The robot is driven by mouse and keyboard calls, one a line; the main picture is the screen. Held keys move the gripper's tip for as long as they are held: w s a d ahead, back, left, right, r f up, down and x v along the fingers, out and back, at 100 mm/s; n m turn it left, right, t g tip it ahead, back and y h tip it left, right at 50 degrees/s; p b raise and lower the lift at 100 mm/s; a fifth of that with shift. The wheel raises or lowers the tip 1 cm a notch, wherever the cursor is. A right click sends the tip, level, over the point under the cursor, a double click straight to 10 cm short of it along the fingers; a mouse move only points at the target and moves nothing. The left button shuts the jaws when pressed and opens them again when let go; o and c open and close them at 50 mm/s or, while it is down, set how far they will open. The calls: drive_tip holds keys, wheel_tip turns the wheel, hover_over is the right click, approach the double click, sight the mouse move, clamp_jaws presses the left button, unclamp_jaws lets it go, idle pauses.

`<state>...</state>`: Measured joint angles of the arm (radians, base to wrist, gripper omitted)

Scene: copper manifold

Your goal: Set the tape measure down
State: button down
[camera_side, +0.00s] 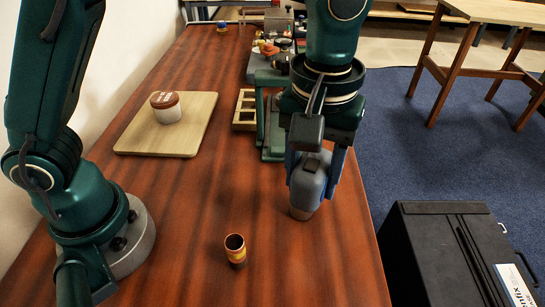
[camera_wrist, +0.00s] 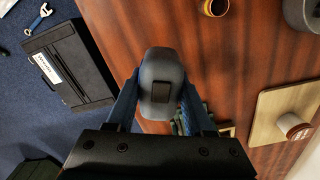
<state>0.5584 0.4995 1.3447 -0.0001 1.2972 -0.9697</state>
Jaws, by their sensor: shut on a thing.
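The tape measure (camera_side: 307,186) is a grey rounded body with a darker patch, held upright between the blue fingers of my gripper (camera_side: 318,165). In the side view its lower end is at or just above the wooden table (camera_side: 200,215), near the right edge; I cannot tell whether it touches. In the wrist view the tape measure (camera_wrist: 160,82) sits between both fingers of my gripper (camera_wrist: 160,95), which is shut on it. Its underside is hidden.
A wooden board (camera_side: 180,135) holds a white jar with a brown lid (camera_side: 166,107). A green fixture (camera_side: 272,130) and wooden tray (camera_side: 244,110) stand behind my gripper. A black case (camera_side: 450,255) is off the table's right edge.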

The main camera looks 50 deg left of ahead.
drive_tip(key=shift+a+f+m, duration=0.1)
drive_tip(key=shift+a+m, duration=0.1)
drive_tip(key=shift+m, duration=0.6)
drive_tip(key=s+a+n, duration=0.3)
drive_tip(key=a, duration=1.4)
drive_tip(key=s+a+n, duration=0.3)
drive_tip(key=a, duration=1.3)
drive_tip(key=w+d+f, duration=0.2)
drive_tip(key=d, duration=0.1)
drive_tip(key=w+d+f, duration=0.2)
drive_tip(key=w, duration=0.1)
drive_tip(key=w+d+f, duration=0.2)
drive_tip(key=d, duration=0.1)
drive_tip(key=shift+w+d+f, duration=0.15)
drive_tip(key=shift+w+d, duration=0.15)
drive_tip(key=shift+w+f, duration=0.1)
drive_tip(key=shift+f, duration=1.95)
drive_tip(key=shift+f, duration=0.1)
